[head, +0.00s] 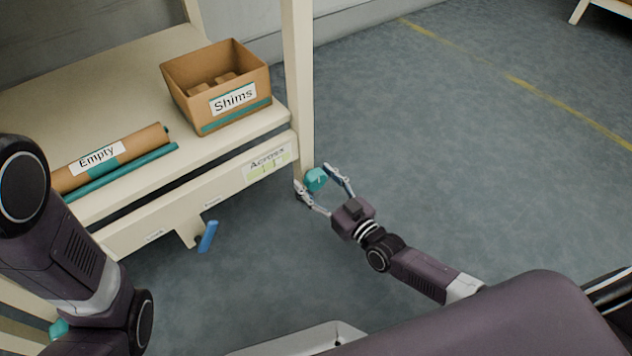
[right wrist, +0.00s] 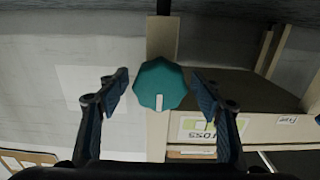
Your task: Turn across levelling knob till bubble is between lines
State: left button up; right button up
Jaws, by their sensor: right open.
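The teal faceted levelling knob (head: 315,180) sits at the front corner post of the cream bench. In the right wrist view the knob (right wrist: 160,84) shows a white mark pointing down in the picture. My right gripper (head: 319,177) is open, with one finger on each side of the knob; the wrist view shows gaps between the fingers and the knob. The level marked "Across" (head: 267,162) is on the bench's front rail, with a greenish vial; its bubble is too small to tell. My left arm shows at the left, but its gripper is not in view.
A cardboard box labelled "Shims" (head: 233,97) and a roll labelled "Empty" (head: 110,157) lie on the bench, with a teal rod (head: 122,172) alongside. A blue handle (head: 208,237) hangs below the rail. The floor (head: 430,130) to the right is clear.

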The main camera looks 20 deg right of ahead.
jog(key=shift+c, duration=0.4)
jog(key=c, duration=1.1)
jog(key=shift+m, duration=0.3)
jog(key=m+p, duration=0.1)
jog(key=m, duration=0.2)
jog(key=shift+m, duration=1.8)
jog(key=o, duration=1.2)
